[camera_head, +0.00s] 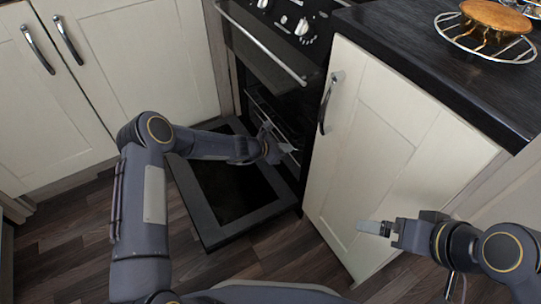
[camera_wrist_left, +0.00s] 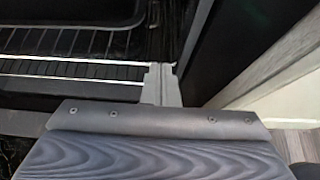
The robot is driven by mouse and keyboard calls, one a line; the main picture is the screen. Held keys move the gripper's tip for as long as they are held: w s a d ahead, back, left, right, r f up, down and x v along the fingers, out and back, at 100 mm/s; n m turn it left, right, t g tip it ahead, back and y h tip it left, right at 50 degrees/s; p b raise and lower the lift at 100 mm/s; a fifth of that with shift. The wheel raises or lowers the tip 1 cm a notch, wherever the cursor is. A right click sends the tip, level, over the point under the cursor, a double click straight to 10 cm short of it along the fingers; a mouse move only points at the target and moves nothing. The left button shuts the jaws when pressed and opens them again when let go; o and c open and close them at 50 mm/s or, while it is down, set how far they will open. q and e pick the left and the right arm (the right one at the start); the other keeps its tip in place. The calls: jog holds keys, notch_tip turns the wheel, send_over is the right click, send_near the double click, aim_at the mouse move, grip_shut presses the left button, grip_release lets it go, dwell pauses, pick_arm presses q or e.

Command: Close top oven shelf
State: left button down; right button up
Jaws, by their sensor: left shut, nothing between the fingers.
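The lower oven's black door (camera_head: 218,226) hangs folded down, and the cavity behind it is open. A wire shelf shows inside in the left wrist view (camera_wrist_left: 75,68), its bright front bars running across to the left of my fingers. In the head view, thin metal shelf bars are partly hidden behind my arm. My left gripper (camera_head: 285,149) is at the oven opening, shut and empty. Its fingertips (camera_wrist_left: 163,74) are beside the right end of the shelf bars; I cannot tell whether they touch. My right gripper (camera_head: 375,228) is away from the oven, before the right cabinet.
The upper oven door with its long handle (camera_head: 262,42) is above the opening. A cream cabinet door (camera_head: 390,150) stands close on the right, under the dark worktop (camera_head: 440,70). Cream cabinets (camera_head: 130,60) are on the left. Some wooden floor (camera_head: 65,240) is clear.

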aim_at(300, 143)
pick_arm(q)
jog(key=w+d, duration=0.2)
jog(key=d, duration=0.1)
jog(key=shift+w+d+r, duration=0.1)
jog(key=shift+w+d, duration=0.05)
pick_arm(e)
jog(key=shift+r, duration=0.1)
jog(key=shift+s, duration=0.1)
